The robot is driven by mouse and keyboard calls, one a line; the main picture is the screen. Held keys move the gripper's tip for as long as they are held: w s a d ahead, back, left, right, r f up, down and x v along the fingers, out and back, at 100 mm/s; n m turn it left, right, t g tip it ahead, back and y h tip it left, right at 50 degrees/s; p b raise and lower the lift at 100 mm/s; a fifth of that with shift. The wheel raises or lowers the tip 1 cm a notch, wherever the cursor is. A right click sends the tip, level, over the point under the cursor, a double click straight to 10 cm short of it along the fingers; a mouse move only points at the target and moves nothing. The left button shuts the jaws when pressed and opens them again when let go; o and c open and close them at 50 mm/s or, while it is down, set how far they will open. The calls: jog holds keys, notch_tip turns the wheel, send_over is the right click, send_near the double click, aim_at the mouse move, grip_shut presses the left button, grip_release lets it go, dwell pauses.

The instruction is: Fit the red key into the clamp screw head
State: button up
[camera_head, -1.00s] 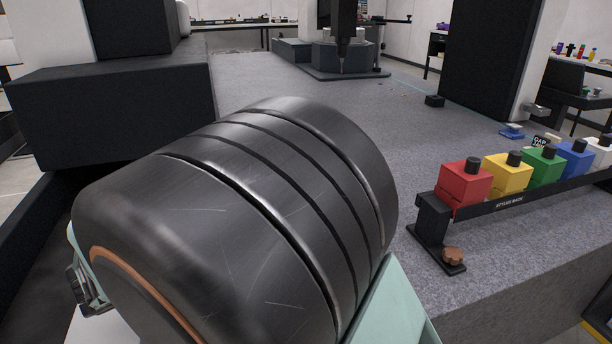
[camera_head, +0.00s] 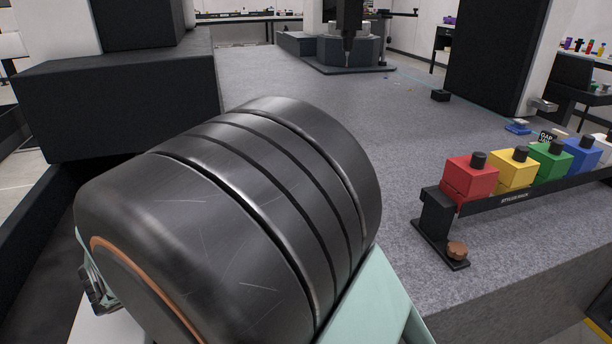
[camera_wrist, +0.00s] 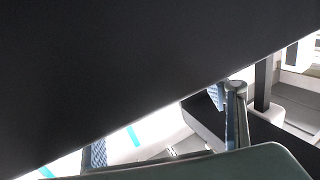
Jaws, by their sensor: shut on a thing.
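A brown knob-like screw head (camera_head: 457,250) stands on the rack's black foot. I cannot tell whether it is the clamp screw.
Yellow (camera_head: 513,171), green (camera_head: 549,161) and blue (camera_head: 580,154) blocks follow along the rack. The grey granite bed (camera_head: 300,75) has wide clear room in its middle. A dark block (camera_head: 120,105) stands at left, a machine head (camera_head: 348,45) at the back.

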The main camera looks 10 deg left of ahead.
jog(key=shift+f, duration=0.2)
jog(key=shift+r, duration=0.2)
jog(key=shift+r, duration=0.45)
dwell(0.6)
jog(key=shift+f, duration=0.5)
dwell(0.5)
jog(key=shift+r, duration=0.45)
jog(key=shift+f, duration=0.65)
dwell(0.9)
jog(key=shift+r, duration=0.15)
jog(key=shift+r, duration=0.45)
